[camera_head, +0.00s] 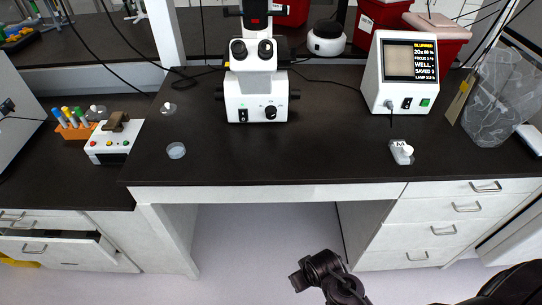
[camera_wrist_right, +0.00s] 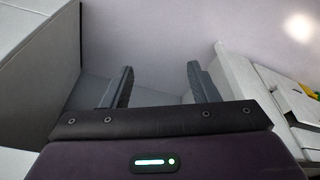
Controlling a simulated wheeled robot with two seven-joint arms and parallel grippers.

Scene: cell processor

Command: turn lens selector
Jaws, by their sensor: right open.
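The white microscope (camera_head: 257,82) stands at the back middle of the dark bench, with black eyepieces facing me. Its front carries a black switch and a round black knob (camera_head: 271,112); dark knobs stick out at both sides. I cannot tell which part is the lens selector. My right gripper (camera_wrist_right: 160,82) is open and empty in the right wrist view, its two fingers apart over pale cabinet faces and floor. A black jointed part of mine shows at the bottom of the head view, below the bench and well apart from the microscope. My left gripper is not in view.
A monitor box (camera_head: 412,72) with "BLURRED" on its screen stands right of the microscope. A clear dish (camera_head: 176,150), a small white item (camera_head: 401,151) and a white device with buttons (camera_head: 114,141) lie around. The bench before the microscope is clear. A drawer (camera_head: 62,250) stands open.

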